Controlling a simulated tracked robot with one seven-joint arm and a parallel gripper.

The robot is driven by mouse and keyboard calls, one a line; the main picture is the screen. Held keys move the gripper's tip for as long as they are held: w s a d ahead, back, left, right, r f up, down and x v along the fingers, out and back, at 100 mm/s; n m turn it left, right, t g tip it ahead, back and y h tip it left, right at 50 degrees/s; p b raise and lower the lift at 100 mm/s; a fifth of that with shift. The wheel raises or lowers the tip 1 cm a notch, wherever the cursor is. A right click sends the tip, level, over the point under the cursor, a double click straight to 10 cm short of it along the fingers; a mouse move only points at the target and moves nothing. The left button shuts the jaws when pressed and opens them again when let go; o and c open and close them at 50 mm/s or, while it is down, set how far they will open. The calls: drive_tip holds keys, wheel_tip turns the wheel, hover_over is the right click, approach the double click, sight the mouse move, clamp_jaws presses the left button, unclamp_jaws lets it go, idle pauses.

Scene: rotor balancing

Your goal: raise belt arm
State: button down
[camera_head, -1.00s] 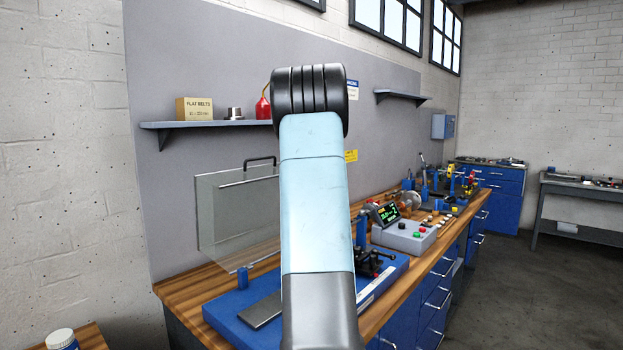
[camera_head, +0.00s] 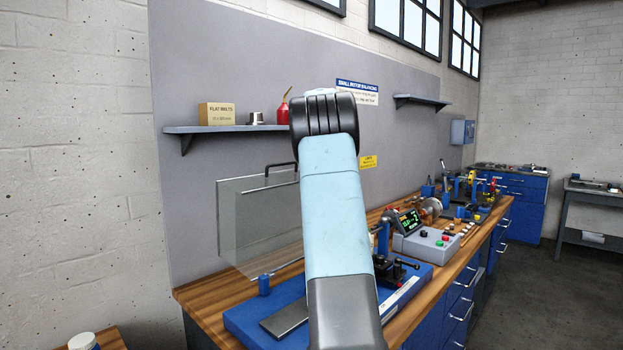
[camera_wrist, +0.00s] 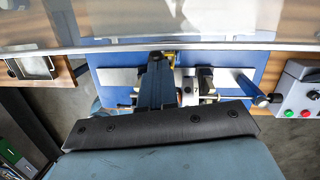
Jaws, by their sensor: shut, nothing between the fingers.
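The balancing stand sits on a blue base (camera_head: 245,318) on the wooden bench, partly hidden behind my arm in the head view. A black clamp-like part with dark knobs (camera_head: 402,268) shows just right of my arm. In the wrist view, the blue base (camera_wrist: 225,62) carries metal blocks and a thin rod ending in a black knob (camera_wrist: 274,98) at right. I cannot tell for sure which part is the belt arm. My gripper (camera_wrist: 157,60) is shut and empty, over the middle of the stand; whether it touches anything is unclear. It is hidden in the head view.
A clear guard panel (camera_head: 235,225) with a dark handle stands at the back left of the bench. A grey control box (camera_head: 427,244) with buttons and a display stands right of the stand. A shelf (camera_head: 225,129) hangs above. Open floor lies at right.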

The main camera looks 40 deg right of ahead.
drive_tip(key=shift+a, duration=0.1)
drive_tip(key=s+d+r, duration=0.1)
drive_tip(key=r, duration=0.5)
drive_tip(key=s+d+r, duration=0.1)
drive_tip(key=s+r, duration=0.1)
drive_tip(key=r, duration=0.4)
drive_tip(key=shift+d+r, duration=0.2)
drive_tip(key=shift+d, duration=0.1)
